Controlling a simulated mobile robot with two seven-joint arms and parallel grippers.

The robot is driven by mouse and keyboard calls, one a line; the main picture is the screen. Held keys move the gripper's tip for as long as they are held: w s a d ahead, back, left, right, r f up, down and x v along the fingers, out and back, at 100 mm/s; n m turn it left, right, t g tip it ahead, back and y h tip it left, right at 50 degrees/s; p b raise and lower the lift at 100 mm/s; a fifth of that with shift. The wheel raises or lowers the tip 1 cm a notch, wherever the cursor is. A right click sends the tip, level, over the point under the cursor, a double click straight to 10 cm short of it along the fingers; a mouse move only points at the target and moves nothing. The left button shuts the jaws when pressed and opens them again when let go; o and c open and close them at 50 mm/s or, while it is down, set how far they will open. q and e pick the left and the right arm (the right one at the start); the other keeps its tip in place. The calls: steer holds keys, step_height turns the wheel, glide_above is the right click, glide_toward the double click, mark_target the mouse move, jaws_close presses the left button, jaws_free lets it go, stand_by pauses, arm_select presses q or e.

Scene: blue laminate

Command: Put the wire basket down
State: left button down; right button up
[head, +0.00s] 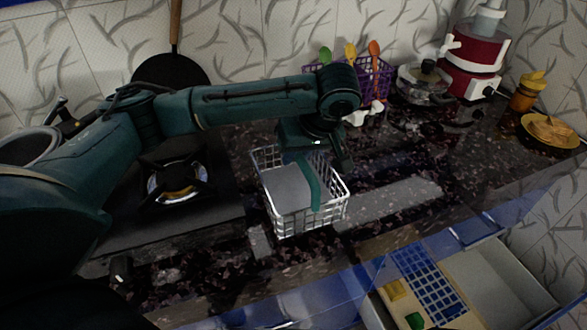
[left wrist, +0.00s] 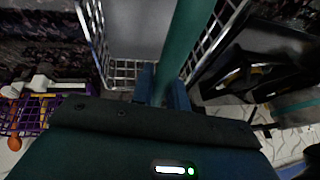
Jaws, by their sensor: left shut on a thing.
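The white wire basket (head: 305,217) is near the front of the dark speckled counter (head: 395,213) in the head view, just right of the stove. A green strap-like handle (head: 314,190) crosses its top. My left gripper (head: 312,160) is above the basket, shut on this handle. In the left wrist view the fingers (left wrist: 163,92) close on the green handle (left wrist: 185,40), with the basket's wire wall (left wrist: 125,70) around it. Whether the basket's bottom touches the counter I cannot tell. My right gripper is not in view.
A gas burner (head: 173,182) is left of the basket. A purple basket (head: 372,78) with colourful utensils, a glass-lidded pot (head: 425,82) and a red appliance (head: 472,60) stand at the back. An open drawer (head: 470,285) is below the counter's front edge. Counter right of the basket is clear.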

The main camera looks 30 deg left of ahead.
arm_select(q)
steer(key=shift+f, duration=1.8)
steer(key=c, duration=1.8)
jaws_free()
steer(key=shift+f, duration=0.15)
steer(key=shift+c, duration=0.2)
steer(key=o, duration=0.5)
steer(key=shift+c, duration=0.2)
